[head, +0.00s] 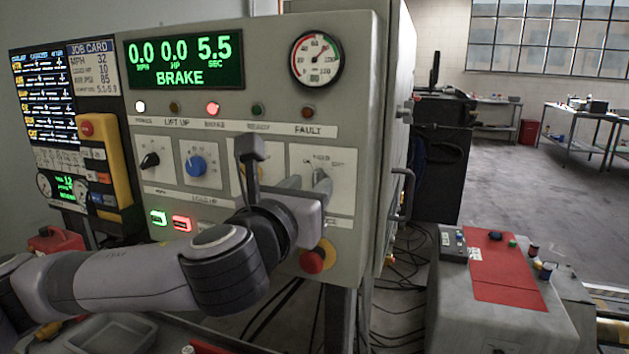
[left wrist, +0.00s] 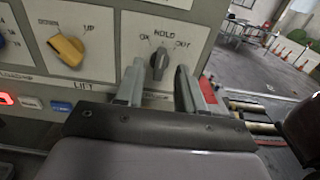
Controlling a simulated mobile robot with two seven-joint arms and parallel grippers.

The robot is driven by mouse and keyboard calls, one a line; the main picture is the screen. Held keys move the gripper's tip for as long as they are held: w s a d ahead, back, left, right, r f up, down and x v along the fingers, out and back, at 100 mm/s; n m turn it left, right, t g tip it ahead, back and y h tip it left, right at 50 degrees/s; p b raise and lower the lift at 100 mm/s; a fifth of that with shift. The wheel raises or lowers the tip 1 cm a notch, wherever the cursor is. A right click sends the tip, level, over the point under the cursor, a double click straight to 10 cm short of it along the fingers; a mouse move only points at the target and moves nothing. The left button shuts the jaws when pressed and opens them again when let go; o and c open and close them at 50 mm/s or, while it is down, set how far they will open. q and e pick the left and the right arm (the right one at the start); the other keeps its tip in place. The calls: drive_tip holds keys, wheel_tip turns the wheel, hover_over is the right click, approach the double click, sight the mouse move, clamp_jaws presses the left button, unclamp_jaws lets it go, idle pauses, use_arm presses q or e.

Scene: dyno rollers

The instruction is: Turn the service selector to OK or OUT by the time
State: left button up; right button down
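The service selector (left wrist: 158,64) is a dark grey knob on the cream panel, with OK, HOLD and OUT printed around it in the left wrist view. Its handle stands nearly upright, towards HOLD. My left gripper (left wrist: 158,82) is open, one finger on each side of the knob, with a gap visible on both sides. In the head view my left gripper (head: 306,184) is at the panel's lower right and mostly hides the selector. The green display (head: 185,60) reads 0.0 MPH, 0.0 HP, 5.5 SEC and BRAKE. The job card (head: 93,66) shows a last line of about 5.1-5.9. My right gripper is not in view.
A yellow LIFT knob (left wrist: 67,49) is left of the selector. A blue knob (head: 196,166) and black knob (head: 150,160) are farther left. A red stop button (head: 313,261) is below my wrist. The white and red lamps (head: 212,108) are lit.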

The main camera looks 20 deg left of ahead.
sight(319, 181)
use_arm(q)
drive_tip(key=shift+w+d, duration=0.1)
drive_tip(key=shift+w, duration=1.3)
clamp_jaws()
drive_tip(key=shift+n, duration=0.3)
drive_tip(key=n+p, duration=0.1)
drive_tip(key=n, duration=0.2)
drive_tip(key=shift+a+f+n+p, duration=0.15)
drive_tip(key=shift+n+p, duration=0.45)
drive_tip(key=shift+n, duration=1.6)
